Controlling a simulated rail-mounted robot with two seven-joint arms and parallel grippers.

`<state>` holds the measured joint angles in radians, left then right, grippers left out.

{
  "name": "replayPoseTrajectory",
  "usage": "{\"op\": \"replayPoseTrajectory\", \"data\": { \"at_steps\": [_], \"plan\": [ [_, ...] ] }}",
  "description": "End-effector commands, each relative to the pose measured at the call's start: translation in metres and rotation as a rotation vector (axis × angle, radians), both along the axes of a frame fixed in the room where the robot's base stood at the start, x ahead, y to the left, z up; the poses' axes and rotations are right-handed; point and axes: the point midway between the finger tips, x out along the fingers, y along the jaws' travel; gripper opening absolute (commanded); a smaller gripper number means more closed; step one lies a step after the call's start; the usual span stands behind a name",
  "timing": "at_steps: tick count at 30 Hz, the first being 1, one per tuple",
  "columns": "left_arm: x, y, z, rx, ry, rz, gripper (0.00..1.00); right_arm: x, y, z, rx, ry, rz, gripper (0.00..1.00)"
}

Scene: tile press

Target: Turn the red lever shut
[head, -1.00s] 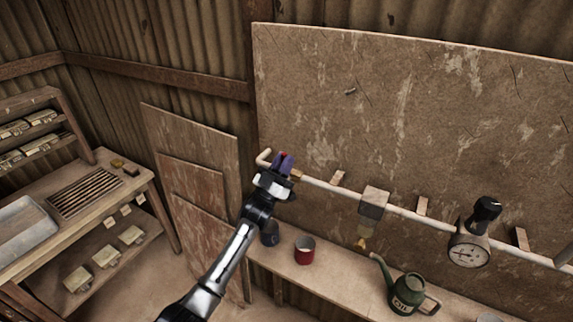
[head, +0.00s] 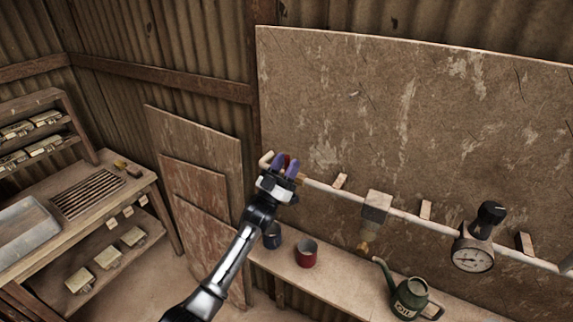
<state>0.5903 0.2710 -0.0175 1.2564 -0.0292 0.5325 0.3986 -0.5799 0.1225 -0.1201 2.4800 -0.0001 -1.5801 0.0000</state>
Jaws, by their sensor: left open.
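A small part of the red lever (head: 286,160) shows between the fingers of my left gripper (head: 284,167), at the left end of the pale pipe (head: 345,195) on the wall board. The gripper's purple fingertips are apart, with the red part between or just behind them. I cannot tell whether they touch it. The fingers and gripper body hide most of the lever, so its angle cannot be read. My right gripper is not in view.
A gauge (head: 472,256) with a black knob and a block-shaped fitting (head: 376,206) sit on the pipe. A workbench (head: 95,215) stands at left.

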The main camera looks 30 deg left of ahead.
Motion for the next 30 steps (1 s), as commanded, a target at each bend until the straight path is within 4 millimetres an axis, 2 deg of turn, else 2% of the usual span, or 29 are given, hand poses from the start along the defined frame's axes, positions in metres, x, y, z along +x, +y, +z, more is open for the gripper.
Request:
{"op": "replayPoseTrajectory", "data": {
  "at_steps": [5,21,30],
  "plan": [
    [-0.008,0.001,-0.010,0.001,0.001,0.001,0.41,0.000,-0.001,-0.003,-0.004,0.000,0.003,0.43],
    [-0.077,0.010,-0.080,0.000,0.002,0.001,0.41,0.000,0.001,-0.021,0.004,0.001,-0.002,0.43],
    [-0.095,0.012,-0.096,0.000,0.000,0.000,0.41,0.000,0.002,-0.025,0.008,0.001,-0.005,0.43]
  ]
}}
